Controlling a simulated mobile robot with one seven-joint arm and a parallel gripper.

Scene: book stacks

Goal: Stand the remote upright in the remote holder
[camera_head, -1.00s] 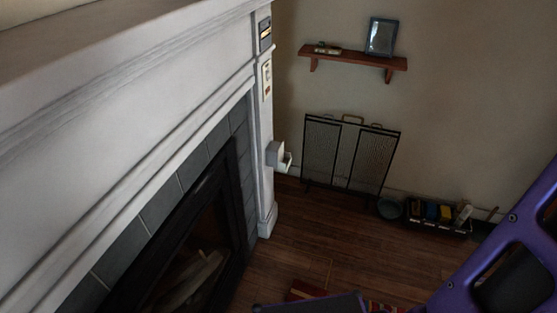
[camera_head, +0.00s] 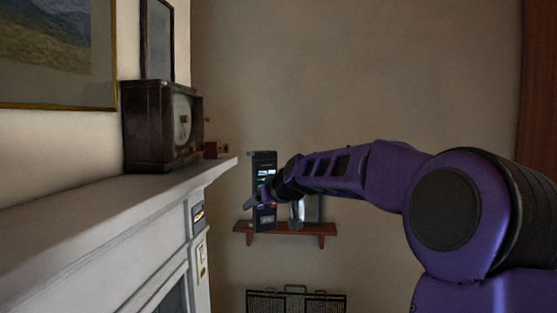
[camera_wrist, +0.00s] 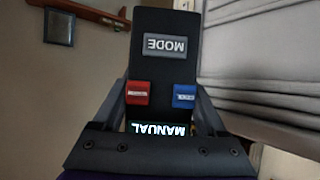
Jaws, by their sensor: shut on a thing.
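The remote (camera_head: 264,163) is a dark slab with a lit display; in the head view it stands roughly upright in the air beyond the mantel's end. In the wrist view the remote (camera_wrist: 163,65) fills the middle, with a grey MODE button, a red and a blue button and a lit MANUAL display, its lettering upside down. My gripper (camera_wrist: 160,103) is shut on it, one finger on each side. My gripper (camera_head: 272,192) also shows at the end of my purple arm. I cannot make out the remote holder in the current views.
The white mantelpiece (camera_head: 110,200) runs along the left, with an old radio (camera_head: 160,125) on it. A dark panel (camera_head: 198,214) and a pale plate (camera_head: 202,260) are on its end. A red wall shelf (camera_head: 318,229) and a fire screen (camera_head: 297,301) lie beyond.

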